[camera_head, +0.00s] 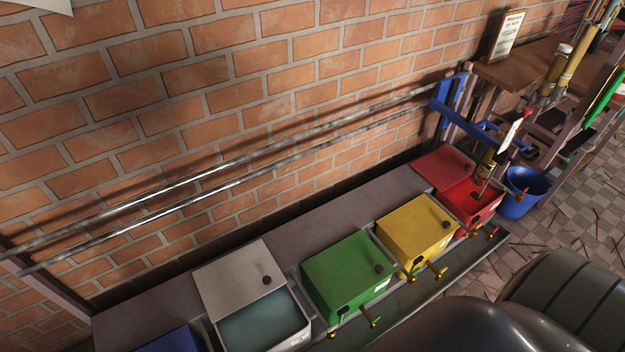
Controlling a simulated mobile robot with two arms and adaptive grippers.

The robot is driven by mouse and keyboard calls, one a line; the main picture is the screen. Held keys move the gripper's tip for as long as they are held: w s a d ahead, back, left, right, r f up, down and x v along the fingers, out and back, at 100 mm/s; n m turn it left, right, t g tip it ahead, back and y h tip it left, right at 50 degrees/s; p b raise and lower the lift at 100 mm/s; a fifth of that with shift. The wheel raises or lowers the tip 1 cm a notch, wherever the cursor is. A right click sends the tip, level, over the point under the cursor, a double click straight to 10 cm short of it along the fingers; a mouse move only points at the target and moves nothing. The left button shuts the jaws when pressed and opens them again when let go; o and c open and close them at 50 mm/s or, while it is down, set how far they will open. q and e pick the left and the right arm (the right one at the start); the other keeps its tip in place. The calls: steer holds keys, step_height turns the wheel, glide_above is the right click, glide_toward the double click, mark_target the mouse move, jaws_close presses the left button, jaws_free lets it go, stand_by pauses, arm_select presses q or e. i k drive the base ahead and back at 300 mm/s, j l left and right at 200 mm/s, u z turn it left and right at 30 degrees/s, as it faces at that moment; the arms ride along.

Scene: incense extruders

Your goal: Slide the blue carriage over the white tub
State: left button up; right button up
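The blue carriage (440,98) sits on two metal rails (230,170) along the brick wall, near their right end. Its blue arm (478,132) reaches out over the red tub (470,206), with a brass-coloured device (487,165) bearing a white label at its end. The white tub (262,326) stands well to the left, near the bottom edge. Its pale lid (238,277) lies toward the wall, and the tub's grey-blue inside shows. The tub's lower part is cut off by the frame. Neither of my grippers is in view.
Between the red and white tubs stand a yellow tub (413,226) and a green tub (349,270), both lidded, with brass taps in front. A blue lid (172,341) shows at bottom left. A blue bucket (522,194) stands right of the red tub. The rails look clear left of the carriage.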

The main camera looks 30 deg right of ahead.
mark_target(448, 91)
steer(key=z, duration=2.3)
steer(key=i+l+u, duration=0.45)
steer(key=i+l, duration=0.45)
steer(key=l, duration=0.1)
